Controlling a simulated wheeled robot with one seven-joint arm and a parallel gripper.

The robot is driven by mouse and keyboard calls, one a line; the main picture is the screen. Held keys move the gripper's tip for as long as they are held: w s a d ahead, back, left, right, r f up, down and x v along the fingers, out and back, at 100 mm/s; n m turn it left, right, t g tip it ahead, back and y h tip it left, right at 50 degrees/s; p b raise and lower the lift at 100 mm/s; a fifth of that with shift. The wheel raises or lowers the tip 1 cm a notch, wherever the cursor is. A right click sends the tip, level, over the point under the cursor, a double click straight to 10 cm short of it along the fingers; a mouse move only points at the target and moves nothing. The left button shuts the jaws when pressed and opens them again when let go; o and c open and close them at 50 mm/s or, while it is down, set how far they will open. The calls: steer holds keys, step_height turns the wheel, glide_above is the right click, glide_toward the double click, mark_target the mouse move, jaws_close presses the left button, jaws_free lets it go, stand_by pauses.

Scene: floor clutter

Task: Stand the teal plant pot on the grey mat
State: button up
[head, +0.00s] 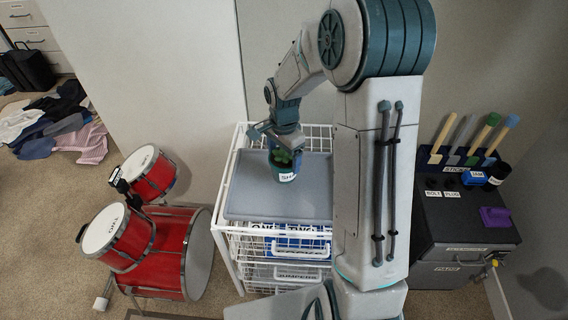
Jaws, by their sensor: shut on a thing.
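The teal plant pot (284,173) is small, with a green plant in it and a white label on its front. It is upright at the grey mat (250,200), over its back right part. The mat covers the top of a white wire drawer unit. My gripper (283,152) comes down from above and is shut on the pot, around its upper part. The fingertips are partly hidden by the plant. I cannot tell whether the pot's base touches the mat or is a little above it.
The white wire drawer unit (228,248) stands against the wall. A red drum set (170,252) is at its left. A dark cabinet (462,215) with several tools, small containers and a purple item (495,217) is at the right. Clothes (60,118) lie on the floor at the far left.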

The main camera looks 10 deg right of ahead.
steer(key=shift+f, duration=1.9)
steer(key=shift+f, duration=0.25)
steer(key=o, duration=1.2)
steer(key=shift+r, duration=0.15)
